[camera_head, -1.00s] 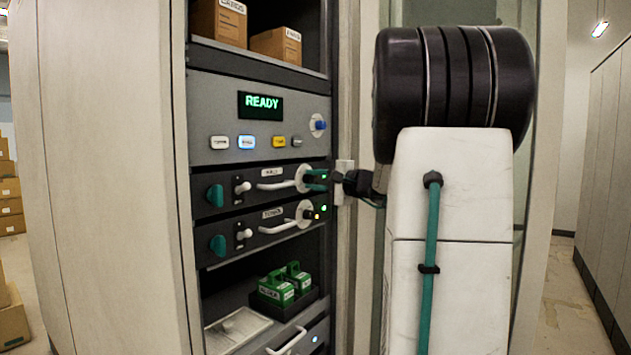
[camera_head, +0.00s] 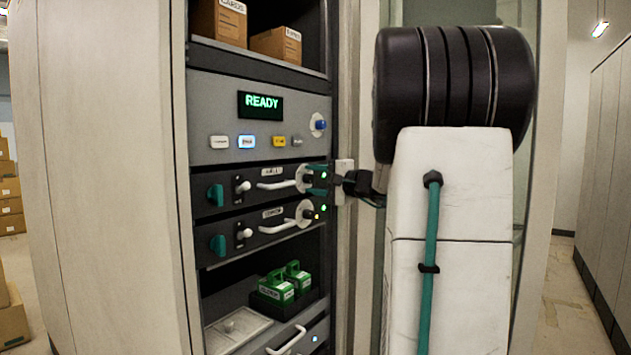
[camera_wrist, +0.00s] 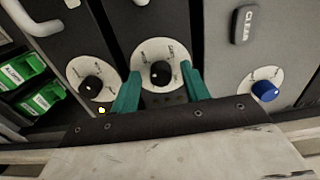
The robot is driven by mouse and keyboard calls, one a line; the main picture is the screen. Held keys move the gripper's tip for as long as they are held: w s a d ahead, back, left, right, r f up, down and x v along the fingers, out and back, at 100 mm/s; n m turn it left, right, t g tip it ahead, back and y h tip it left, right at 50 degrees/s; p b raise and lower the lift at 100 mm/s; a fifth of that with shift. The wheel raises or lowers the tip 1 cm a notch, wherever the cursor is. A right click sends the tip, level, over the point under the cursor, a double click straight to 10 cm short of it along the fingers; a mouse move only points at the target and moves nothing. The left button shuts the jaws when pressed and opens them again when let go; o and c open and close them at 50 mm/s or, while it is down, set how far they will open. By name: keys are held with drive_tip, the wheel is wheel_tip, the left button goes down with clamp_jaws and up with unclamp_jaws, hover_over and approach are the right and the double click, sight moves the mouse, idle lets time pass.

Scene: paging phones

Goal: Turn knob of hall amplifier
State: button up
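The hall amplifier (camera_head: 262,187) is the upper of two dark rack units, with a teal knob at its left and a white handle. Its black knob on a white dial (camera_head: 301,179) is at the right end, partly hidden by my gripper (camera_head: 318,179). In the wrist view this black knob (camera_wrist: 160,73) sits in the middle. The teal fingers of my gripper (camera_wrist: 160,82) stand one on each side of it, with visible gaps. My gripper is open and not clamped on the knob.
A similar unit with its own black knob (camera_wrist: 90,86) lies directly below. Above is a panel with a READY display (camera_head: 261,105), several buttons and a blue knob (camera_head: 319,124). Green boxes (camera_head: 285,284) stand on a lower shelf. The rack's right post is close to my wrist.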

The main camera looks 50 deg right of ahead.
drive_tip(key=shift+s, duration=0.1)
drive_tip(key=s, duration=0.7)
drive_tip(key=shift+s+d, duration=0.3)
drive_tip(key=s+a+f+n+g+y, duration=0.2)
drive_tip(key=a+f+g, duration=0.4)
drive_tip(key=a, duration=0.4)
drive_tip(key=s+a+f+n+g+y, duration=0.2)
drive_tip(key=a+f+g, duration=0.2)
drive_tip(key=a+f, duration=0.5)
drive_tip(key=s+a+f+n+g+h, duration=0.2)
drive_tip(key=s+a+n, duration=0.4)
drive_tip(key=a, duration=0.4)
drive_tip(key=s+a+f+n+g+h, duration=0.3)
drive_tip(key=s+a+n, duration=0.4)
drive_tip(key=a, duration=0.3)
drive_tip(key=shift+s+f+g+h, duration=0.3)
drive_tip(key=shift+s+f+g, duration=0.2)
drive_tip(key=shift+s+g, duration=0.25)
